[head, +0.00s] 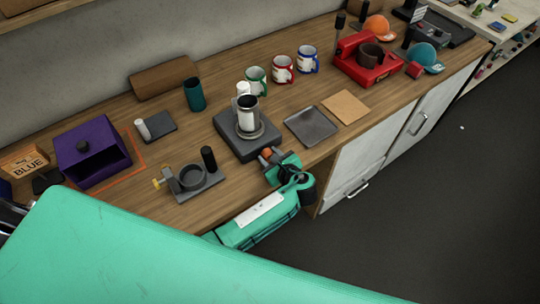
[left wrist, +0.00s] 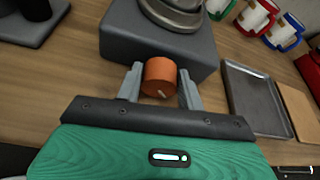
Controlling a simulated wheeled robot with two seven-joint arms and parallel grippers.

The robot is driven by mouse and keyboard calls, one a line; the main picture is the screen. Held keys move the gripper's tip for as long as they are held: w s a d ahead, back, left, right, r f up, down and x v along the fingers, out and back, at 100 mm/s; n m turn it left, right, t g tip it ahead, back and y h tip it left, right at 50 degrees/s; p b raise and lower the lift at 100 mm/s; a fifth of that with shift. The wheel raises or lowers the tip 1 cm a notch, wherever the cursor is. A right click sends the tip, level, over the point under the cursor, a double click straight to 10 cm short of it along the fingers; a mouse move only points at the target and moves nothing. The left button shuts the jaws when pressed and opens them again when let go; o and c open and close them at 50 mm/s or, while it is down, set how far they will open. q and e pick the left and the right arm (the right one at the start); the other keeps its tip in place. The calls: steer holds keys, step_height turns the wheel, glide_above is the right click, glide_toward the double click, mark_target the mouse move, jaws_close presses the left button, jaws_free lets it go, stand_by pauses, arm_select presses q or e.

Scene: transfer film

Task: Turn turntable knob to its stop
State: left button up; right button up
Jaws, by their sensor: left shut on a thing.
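The turntable is a dark grey block (head: 238,147) with a round metal platter, standing near the table's front edge. A clear container with white contents (head: 247,113) stands on the platter. The orange knob (left wrist: 159,75) sits on the block's front face. My left gripper (left wrist: 160,86) is shut on the knob, one finger on each side of it. In the head view the gripper (head: 270,155) reaches the knob from the front, and the arm partly hides it. A small pale mark shows on the knob's face. My right gripper is not in view.
Right of the turntable lie a dark grey tray (head: 311,126) and a tan board (head: 346,107). Left of it stands a grey holder with a black post (head: 197,179). Several mugs (head: 283,70) and a teal cup (head: 194,94) stand behind. A purple box (head: 92,152) is at the left.

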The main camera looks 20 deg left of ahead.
arm_select(q)
steer(key=m+p, duration=0.1)
steer(key=p, duration=0.2)
steer(key=m+g+y+p, duration=0.1)
steer(key=p, duration=0.1)
steer(key=shift+w+d+r+m+g+p, duration=0.1)
steer(key=shift+w+r+m+g+p, duration=0.05)
steer(key=shift+r+m+g+p, duration=0.2)
steer(key=shift+f+m+y+p, duration=0.15)
steer(key=shift+m+y+p, duration=0.15)
steer(key=shift+m+p, duration=0.25)
steer(key=shift+w+d+f+m+g+p, duration=0.15)
steer(key=shift+m+g+p, duration=0.15)
steer(key=shift+m+g, duration=0.15)
steer(key=shift+f+m+g+y, duration=0.1)
steer(key=shift+m+g+y, duration=0.2)
steer(key=shift+m+y, duration=0.25)
steer(key=o, duration=0.8)
steer(key=shift+o, duration=0.9)
